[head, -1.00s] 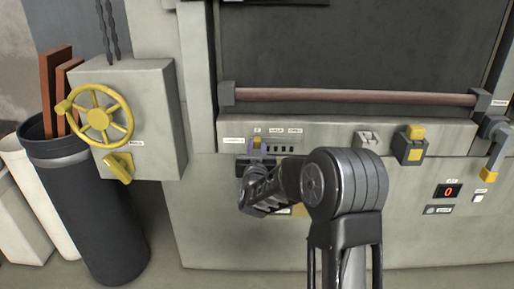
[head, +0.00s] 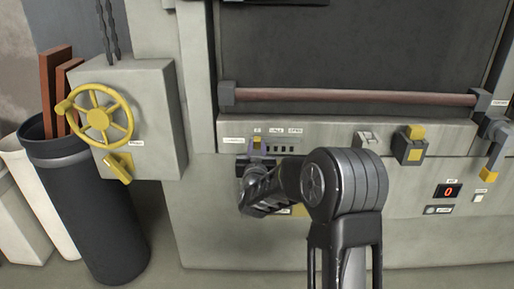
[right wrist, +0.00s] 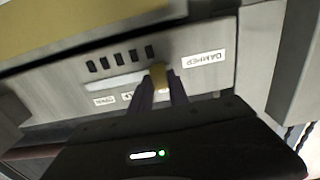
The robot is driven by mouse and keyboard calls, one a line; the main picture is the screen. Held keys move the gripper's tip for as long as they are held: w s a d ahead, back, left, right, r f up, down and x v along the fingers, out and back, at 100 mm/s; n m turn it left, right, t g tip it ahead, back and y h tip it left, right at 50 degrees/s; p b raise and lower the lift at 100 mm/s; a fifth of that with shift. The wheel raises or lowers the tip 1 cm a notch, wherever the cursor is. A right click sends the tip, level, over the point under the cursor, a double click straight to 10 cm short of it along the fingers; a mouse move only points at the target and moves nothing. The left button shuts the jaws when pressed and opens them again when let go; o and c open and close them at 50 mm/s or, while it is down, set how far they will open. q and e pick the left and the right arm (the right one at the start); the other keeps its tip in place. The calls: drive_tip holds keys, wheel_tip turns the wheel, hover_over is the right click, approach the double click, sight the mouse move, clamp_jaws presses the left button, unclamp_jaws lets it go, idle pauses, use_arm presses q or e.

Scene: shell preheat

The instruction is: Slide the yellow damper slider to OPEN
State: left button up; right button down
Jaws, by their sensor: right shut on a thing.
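The yellow damper slider (right wrist: 158,77) sits at one end of its pale slot (right wrist: 112,83), by the DAMPER label (right wrist: 204,58). The slot runs away to the left in the right wrist view, toward the OPEN label (right wrist: 104,100). In the head view the slider (head: 257,140) is at the left end of the row, under the first small label; OPEN (head: 295,131) is at the right. My right gripper (right wrist: 160,85) is shut on the slider, one finger on each side. My own wrist and arm hide part of the panel below. My left gripper is not in view.
A row of dark vents (right wrist: 120,58) lies beside the slot. A dark red handle bar (head: 350,96) crosses above the panel. A yellow-and-grey switch (head: 411,144) is to the right. A yellow handwheel (head: 98,118) and a dark bin (head: 85,210) are at the left.

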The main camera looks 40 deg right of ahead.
drive_tip(key=s+d+b, duration=0.2)
drive_tip(key=d, duration=0.1)
drive_tip(key=s+d+b, duration=0.2)
drive_tip(key=s+d, duration=0.1)
drive_tip(key=s+d+b, duration=0.2)
drive_tip(key=d, duration=0.1)
drive_tip(key=shift+s+d, duration=0.25)
drive_tip(key=shift+d, duration=0.25)
drive_tip(key=c, duration=1.2)
unclamp_jaws()
drive_tip(key=shift+c, duration=0.2)
drive_tip(key=shift+s, duration=0.15)
drive_tip(key=v, duration=0.7)
drive_tip(key=shift+s+a, duration=0.2)
drive_tip(key=shift+a, duration=0.1)
